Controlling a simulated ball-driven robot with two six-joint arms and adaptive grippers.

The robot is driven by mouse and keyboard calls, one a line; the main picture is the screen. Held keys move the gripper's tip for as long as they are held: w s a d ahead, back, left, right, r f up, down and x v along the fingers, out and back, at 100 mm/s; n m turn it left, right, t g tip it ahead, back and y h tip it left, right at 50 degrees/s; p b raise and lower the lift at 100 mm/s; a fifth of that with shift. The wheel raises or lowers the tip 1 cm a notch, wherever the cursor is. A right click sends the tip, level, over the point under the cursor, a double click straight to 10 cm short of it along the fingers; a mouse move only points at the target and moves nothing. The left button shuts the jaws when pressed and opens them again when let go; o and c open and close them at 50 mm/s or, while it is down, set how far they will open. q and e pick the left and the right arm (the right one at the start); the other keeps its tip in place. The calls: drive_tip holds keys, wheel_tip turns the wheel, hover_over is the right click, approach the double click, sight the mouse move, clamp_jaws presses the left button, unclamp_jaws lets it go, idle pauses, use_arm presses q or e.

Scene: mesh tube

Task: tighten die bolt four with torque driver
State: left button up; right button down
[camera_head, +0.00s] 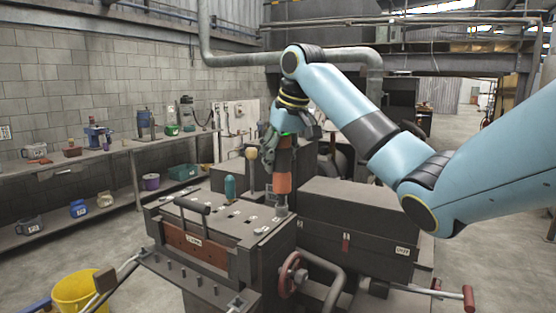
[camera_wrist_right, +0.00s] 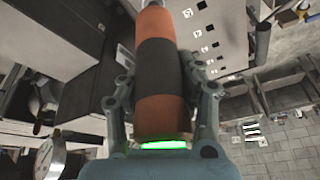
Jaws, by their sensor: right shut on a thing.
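The torque driver (camera_head: 282,182) has an orange and black handle and hangs upright, tip down. My right gripper (camera_head: 284,142) is shut on its upper part. In the right wrist view the fingers (camera_wrist_right: 163,88) flank the driver (camera_wrist_right: 160,60). The driver's metal tip is at the right end of the die's top plate (camera_head: 228,213), which has a row of dark holes and small white labels. The bolt under the tip is hidden, so I cannot tell if they touch. The plate also shows in the right wrist view (camera_wrist_right: 226,22). My left gripper is out of view.
A teal-handled tool (camera_head: 230,187) and a yellow-knobbed rod (camera_head: 251,155) stand near the driver. A dark box (camera_head: 350,208) sits right of the die. A red handwheel (camera_head: 291,274) is in front. A yellow bucket (camera_head: 80,292) stands at lower left. Shelves line the wall.

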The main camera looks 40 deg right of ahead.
drive_tip(key=shift+r, duration=2.95)
